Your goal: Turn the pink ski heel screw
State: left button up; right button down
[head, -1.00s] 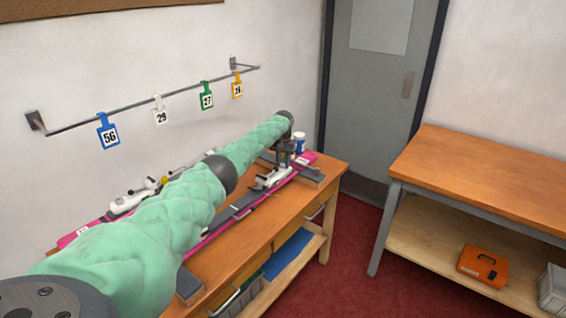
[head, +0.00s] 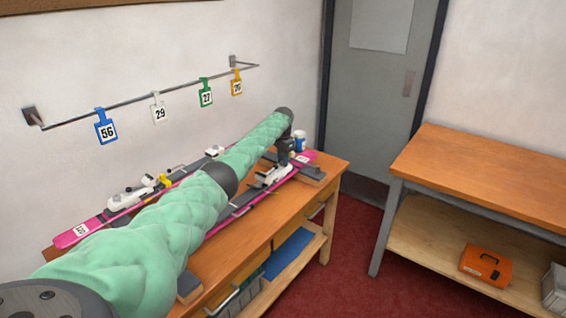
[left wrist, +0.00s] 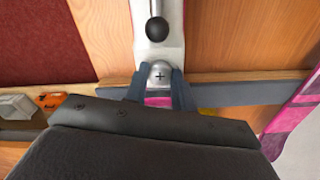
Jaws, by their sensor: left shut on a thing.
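The pink ski (head: 306,157) lies along the bench, partly hidden by my left arm. Its white heel binding (head: 272,176) sits near the far end. In the left wrist view the heel screw is a silver domed head (left wrist: 160,73) with a cross slot, at the end of the white heel piece (left wrist: 145,52). My left gripper (left wrist: 159,88) has a finger on each side of the screw and is shut on it. In the head view the left gripper (head: 284,158) points down at the binding, its fingertips hard to make out. My right gripper is in neither view.
A second pink ski (head: 72,234) with a binding lies behind my arm by the wall. A white-and-blue jar (head: 299,141) stands past the gripper. Numbered tags hang on a wall rail (head: 140,104). Another bench (head: 490,175) stands right, across red floor.

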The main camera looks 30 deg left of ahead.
pick_arm(q)
jog(key=shift+f+m, duration=0.1)
jog(key=shift+m, duration=0.8)
jog(key=m+b, duration=0.1)
jog(key=m, duration=0.1)
jog(key=shift+m, duration=0.4)
jog(key=m, duration=0.3)
jog(key=shift+m+b, duration=0.3)
jog(key=shift+b, duration=0.05)
jog(key=m, duration=0.3)
jog(key=shift+m+b, duration=0.3)
jog(key=m, duration=0.2)
jog(key=shift+m, duration=0.3)
jog(key=shift+m+b, duration=0.35)
jog(key=shift+m, duration=0.95)
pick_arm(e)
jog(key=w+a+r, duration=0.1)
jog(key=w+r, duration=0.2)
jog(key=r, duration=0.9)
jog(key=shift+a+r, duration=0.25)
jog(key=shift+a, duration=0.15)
